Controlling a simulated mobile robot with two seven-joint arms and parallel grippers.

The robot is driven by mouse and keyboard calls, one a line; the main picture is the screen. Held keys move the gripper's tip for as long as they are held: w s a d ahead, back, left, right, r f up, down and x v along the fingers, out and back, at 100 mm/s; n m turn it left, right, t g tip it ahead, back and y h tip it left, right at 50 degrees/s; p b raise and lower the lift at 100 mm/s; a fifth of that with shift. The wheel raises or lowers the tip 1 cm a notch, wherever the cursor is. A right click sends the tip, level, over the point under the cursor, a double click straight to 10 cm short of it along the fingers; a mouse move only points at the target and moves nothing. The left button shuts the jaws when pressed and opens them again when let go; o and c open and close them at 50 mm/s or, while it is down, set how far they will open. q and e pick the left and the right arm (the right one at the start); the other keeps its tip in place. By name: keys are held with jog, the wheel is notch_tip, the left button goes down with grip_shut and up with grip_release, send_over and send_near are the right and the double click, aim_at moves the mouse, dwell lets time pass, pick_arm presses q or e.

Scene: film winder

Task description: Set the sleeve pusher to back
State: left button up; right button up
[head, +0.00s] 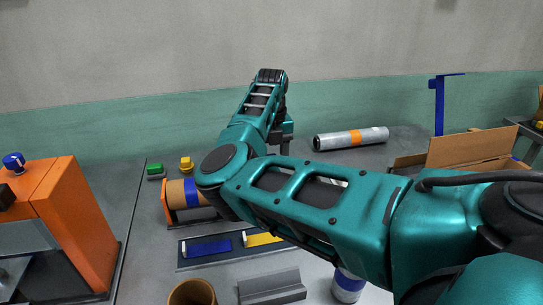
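My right arm reaches in from the right and crosses the middle of the head view. Its gripper (286,142) hangs at the far end, partly hidden behind my own arm, so I cannot see whether its fingers are open or shut. My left gripper is not in view. A brown roll with a blue band (192,192) lies on an orange support behind my arm's elbow, its right end hidden. I cannot tell which part is the sleeve pusher; it may be hidden behind my arm.
An orange machine (70,215) with a blue knob (14,161) stands at left. Behind are a green block (154,170), a yellow knob (186,163) and a silver roll (335,139). A cardboard box (470,150) stands right. A brown cup (192,293) and grey block (271,287) are in front.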

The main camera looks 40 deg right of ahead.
grip_shut()
dwell(0.5)
